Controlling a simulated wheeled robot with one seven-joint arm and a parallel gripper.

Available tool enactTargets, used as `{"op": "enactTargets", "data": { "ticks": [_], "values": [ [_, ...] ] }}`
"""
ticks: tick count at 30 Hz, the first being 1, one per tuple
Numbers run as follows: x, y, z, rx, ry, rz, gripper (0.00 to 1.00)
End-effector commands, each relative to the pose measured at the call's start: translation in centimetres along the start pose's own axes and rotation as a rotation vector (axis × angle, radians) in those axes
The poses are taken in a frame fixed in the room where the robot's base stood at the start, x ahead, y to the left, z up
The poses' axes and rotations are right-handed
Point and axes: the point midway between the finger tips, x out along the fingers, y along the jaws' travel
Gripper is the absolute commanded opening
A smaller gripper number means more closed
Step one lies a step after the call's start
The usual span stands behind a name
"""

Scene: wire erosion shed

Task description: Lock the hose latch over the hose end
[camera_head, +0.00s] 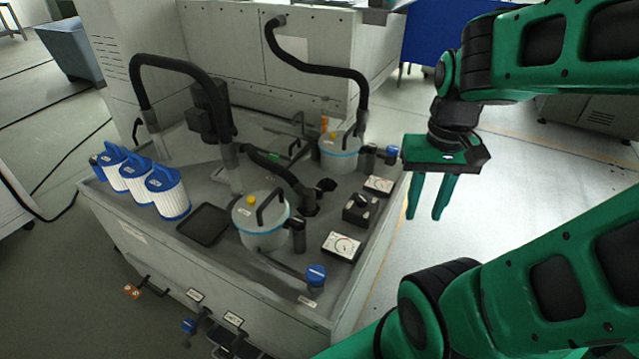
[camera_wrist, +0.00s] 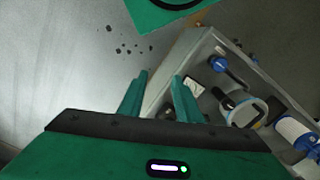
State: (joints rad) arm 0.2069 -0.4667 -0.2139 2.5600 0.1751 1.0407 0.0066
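My gripper (camera_head: 424,215) hangs to the right of the grey machine tank, with its two green fingers apart and nothing between them. In the wrist view the fingers (camera_wrist: 160,76) are also apart, near the tank's edge. A black hose (camera_head: 282,168) runs across the tank, and its lower end (camera_head: 309,205) goes down to the tank top between the two canisters. A small black part (camera_head: 326,185) stands beside that end; I cannot tell if it is the latch. Another black hose (camera_head: 180,65) arches at the left, and a third (camera_head: 325,70) at the back.
The tank rim (camera_head: 400,190) lies between my gripper and the fittings. A front canister (camera_head: 262,222), a back canister (camera_head: 340,152), gauges (camera_head: 342,246), a blue knob (camera_head: 316,275) and several white filters (camera_head: 166,193) stand on the tank. Floor to the right is clear.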

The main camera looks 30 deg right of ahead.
Motion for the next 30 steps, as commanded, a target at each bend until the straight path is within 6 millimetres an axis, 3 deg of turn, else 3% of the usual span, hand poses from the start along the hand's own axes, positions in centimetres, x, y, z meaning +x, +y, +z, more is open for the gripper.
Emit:
{"op": "enactTargets", "data": {
  "ticks": [3,5,7,10,14,20,26,30],
  "values": [
    [0.0,0.0,0.0,0.0,0.0,0.0,0.34],
    [-0.1,0.1,0.2,0.0,0.002,0.0,0.48],
    [-0.6,0.5,0.6,0.009,0.013,-0.002,0.48],
    [-1.0,0.2,-1.0,0.044,0.015,0.016,0.48],
    [-1.6,-0.5,-5.2,0.128,0.024,0.055,0.48],
    [-1.3,-3.5,-12.9,0.285,0.05,0.099,0.48],
    [0.8,-7.6,-20.2,0.432,0.068,0.11,0.48],
    [3.4,-11.0,-24.9,0.534,0.073,0.099,0.48]
  ]
}}
